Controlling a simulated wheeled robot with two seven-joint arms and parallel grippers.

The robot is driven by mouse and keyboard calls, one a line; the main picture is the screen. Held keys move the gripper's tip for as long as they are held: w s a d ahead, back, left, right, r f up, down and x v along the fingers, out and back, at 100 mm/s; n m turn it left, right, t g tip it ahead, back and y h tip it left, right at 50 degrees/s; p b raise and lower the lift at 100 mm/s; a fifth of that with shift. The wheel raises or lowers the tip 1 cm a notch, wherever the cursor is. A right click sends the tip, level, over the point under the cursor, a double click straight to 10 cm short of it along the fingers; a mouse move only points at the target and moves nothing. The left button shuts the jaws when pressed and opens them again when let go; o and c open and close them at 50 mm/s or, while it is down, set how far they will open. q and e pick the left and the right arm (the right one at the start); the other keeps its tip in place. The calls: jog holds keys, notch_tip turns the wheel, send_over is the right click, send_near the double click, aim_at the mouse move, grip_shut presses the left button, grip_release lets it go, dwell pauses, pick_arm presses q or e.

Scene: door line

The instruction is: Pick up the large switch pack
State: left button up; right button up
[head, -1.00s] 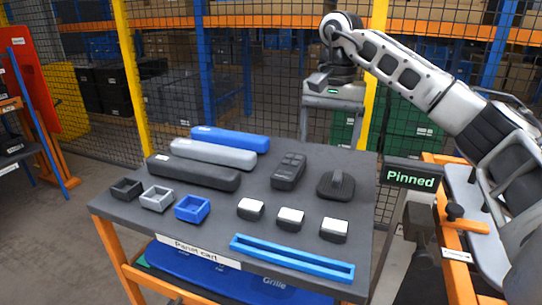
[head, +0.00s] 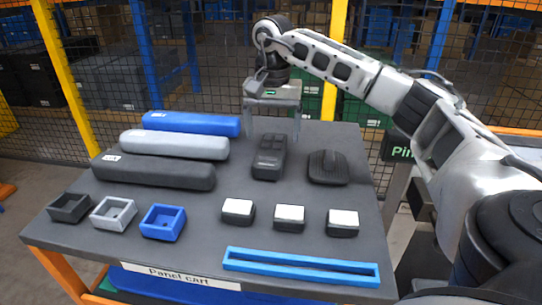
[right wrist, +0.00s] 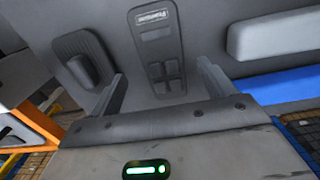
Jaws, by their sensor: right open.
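The large switch pack (head: 269,157) is a dark grey oblong block with several raised buttons. It lies on the grey top of the panel cart (head: 195,205), near the back edge. My right gripper (head: 273,128) is open and empty, pointing down just behind the pack's far end in the head view. In the right wrist view the pack (right wrist: 157,50) lies between the lines of the two spread fingers (right wrist: 160,80), with its buttons toward the gripper. No contact with the pack is visible. My left gripper is not in view.
A dark ribbed piece with a knob (head: 328,167) lies close right of the pack. Blue (head: 190,124), light grey (head: 174,145) and dark (head: 153,172) long bars lie left. Small white-topped blocks (head: 289,217), open boxes (head: 163,221) and a blue tray (head: 300,267) are nearer.

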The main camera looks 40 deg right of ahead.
aim_at(271, 149)
jog(key=f, duration=0.5)
jog(key=shift+w+f, duration=0.2)
jog(key=shift+f, duration=0.2)
jog(key=c, duration=1.1)
